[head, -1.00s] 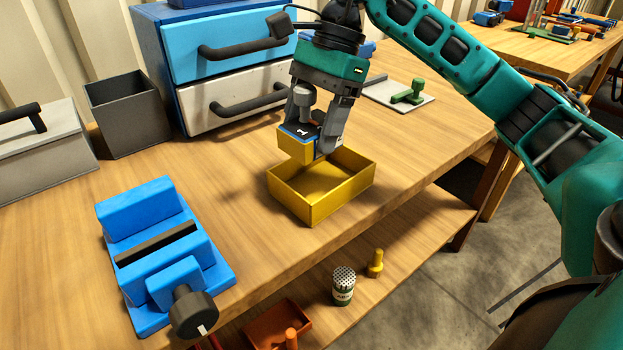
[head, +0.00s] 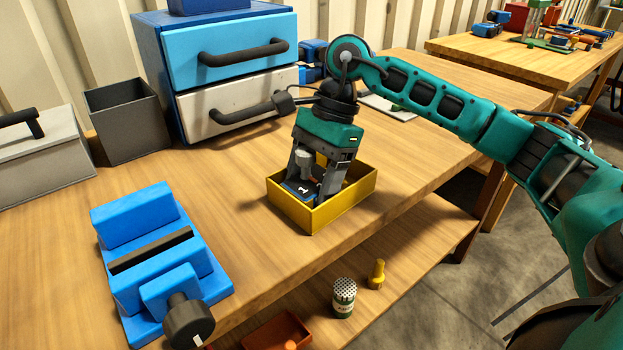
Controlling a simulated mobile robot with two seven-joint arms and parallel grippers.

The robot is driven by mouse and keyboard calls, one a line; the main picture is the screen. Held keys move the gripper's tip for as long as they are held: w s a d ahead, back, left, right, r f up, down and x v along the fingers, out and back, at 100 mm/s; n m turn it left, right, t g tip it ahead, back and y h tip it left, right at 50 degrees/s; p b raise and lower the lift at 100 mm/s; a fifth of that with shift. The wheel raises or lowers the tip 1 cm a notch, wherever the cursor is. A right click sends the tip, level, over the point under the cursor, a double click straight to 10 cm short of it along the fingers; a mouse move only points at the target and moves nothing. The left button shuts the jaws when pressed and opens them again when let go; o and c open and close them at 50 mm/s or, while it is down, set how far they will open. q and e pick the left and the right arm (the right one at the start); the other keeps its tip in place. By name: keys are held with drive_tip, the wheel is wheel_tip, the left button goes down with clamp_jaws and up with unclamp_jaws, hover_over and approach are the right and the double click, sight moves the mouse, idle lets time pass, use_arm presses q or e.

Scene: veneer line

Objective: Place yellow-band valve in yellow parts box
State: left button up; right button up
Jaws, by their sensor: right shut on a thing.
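The yellow parts box (head: 345,207) is an open yellow tray near the front edge of the workbench. My right gripper (head: 316,190) reaches down into it, shut on the yellow-band valve (head: 299,189). The valve's dark blue top with a white mark and a grey knob shows between the fingers, inside the box walls. Its yellow lower part is hidden by the front wall, so I cannot tell whether it touches the box floor. My left gripper is not in view.
A blue vise (head: 160,260) stands at the front left. A blue drawer cabinet (head: 225,75), a dark open bin (head: 127,122) and a grey toolbox (head: 40,155) stand behind. A lower shelf holds a shaker can (head: 343,297) and a yellow peg (head: 377,274). Bare bench lies left of the box.

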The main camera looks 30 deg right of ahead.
drive_tip(key=shift+f, duration=0.2)
drive_tip(key=o, duration=1.1)
drive_tip(key=shift+r, duration=0.1)
drive_tip(key=shift+r, duration=0.2)
drive_tip(key=p+v, duration=0.2)
drive_tip(key=v, duration=1)
drive_tip(key=shift+s, duration=0.1)
